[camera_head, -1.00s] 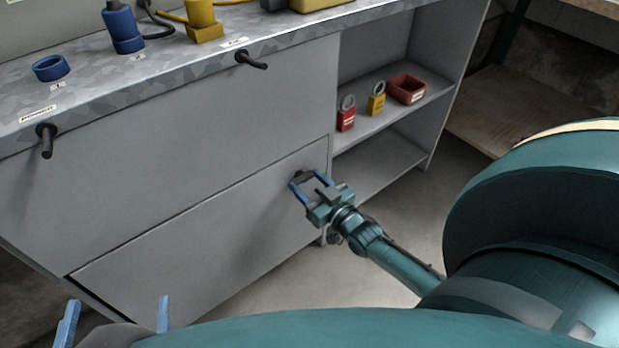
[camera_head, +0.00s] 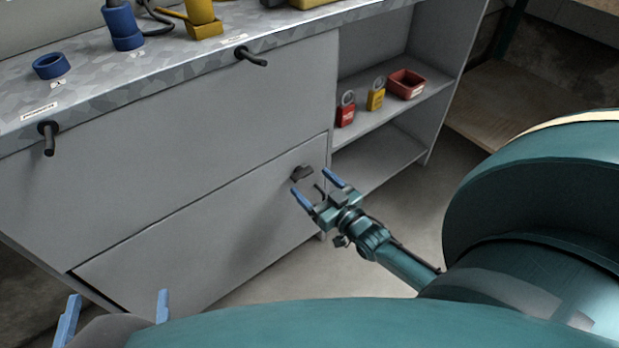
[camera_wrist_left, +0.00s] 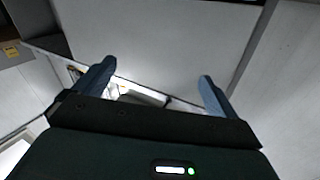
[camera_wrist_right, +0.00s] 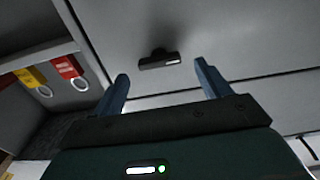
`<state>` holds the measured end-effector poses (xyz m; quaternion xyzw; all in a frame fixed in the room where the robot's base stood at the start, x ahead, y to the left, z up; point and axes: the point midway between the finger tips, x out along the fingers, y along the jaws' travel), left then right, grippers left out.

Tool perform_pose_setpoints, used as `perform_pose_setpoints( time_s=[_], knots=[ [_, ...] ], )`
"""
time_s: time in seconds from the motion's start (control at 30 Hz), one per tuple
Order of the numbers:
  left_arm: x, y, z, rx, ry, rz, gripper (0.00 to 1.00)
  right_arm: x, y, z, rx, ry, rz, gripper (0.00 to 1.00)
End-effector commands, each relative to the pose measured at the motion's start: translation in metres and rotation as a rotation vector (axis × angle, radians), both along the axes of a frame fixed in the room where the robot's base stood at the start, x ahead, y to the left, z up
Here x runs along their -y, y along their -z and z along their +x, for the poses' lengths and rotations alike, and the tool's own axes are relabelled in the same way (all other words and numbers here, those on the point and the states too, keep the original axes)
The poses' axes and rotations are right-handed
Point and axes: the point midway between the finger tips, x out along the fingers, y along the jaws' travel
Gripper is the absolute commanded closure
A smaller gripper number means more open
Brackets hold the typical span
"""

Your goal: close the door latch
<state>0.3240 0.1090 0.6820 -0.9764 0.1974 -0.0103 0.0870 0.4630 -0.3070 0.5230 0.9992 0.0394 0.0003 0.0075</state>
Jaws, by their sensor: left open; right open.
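The door latch (camera_head: 302,173) is a small dark knob near the upper right corner of the grey lower door (camera_head: 215,225). In the right wrist view the latch (camera_wrist_right: 158,60) is a dark bar lying roughly across the picture, ahead of and between the fingertips. My right gripper (camera_head: 313,181) is open and empty, its blue fingers pointing at the door just below and right of the latch, apart from it. My left gripper (camera_head: 115,318) is open and empty at the lower left of the head view; its wrist view (camera_wrist_left: 158,78) shows a pale panel between the fingers.
Right of the door is an open shelf with a red padlock (camera_head: 345,112), a yellow padlock (camera_head: 376,95) and a red bin (camera_head: 406,84). Two dark handles (camera_head: 48,138) (camera_head: 250,56) stick out of the upper panel. The bench top (camera_head: 110,72) holds blue and yellow parts.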

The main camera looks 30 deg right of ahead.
Motion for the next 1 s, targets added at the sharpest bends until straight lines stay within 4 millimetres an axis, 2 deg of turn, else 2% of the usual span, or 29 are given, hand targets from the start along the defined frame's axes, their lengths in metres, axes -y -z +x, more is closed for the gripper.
perform_pose_setpoints(
  time_s=[0.2, 0.43, 0.63, 1.0],
  knots=[
    [-0.005, -0.003, 0.0, -0.092, -0.023, 0.006, 0.03, 0.004, -0.002, -0.052, -0.006, 0.0, -0.001, 0.24],
    [-0.007, 0.0, -0.002, -0.159, -0.032, 0.012, 0.03, 0.008, -0.001, -0.092, -0.002, 0.001, -0.001, 0.24],
    [-0.008, 0.002, -0.003, -0.179, -0.035, 0.013, 0.03, 0.008, -0.001, -0.105, -0.001, 0.0, -0.001, 0.24],
    [-0.008, 0.002, -0.003, -0.181, -0.035, 0.013, 0.03, 0.008, 0.0, -0.106, 0.0, 0.0, -0.001, 0.24]
  ],
)
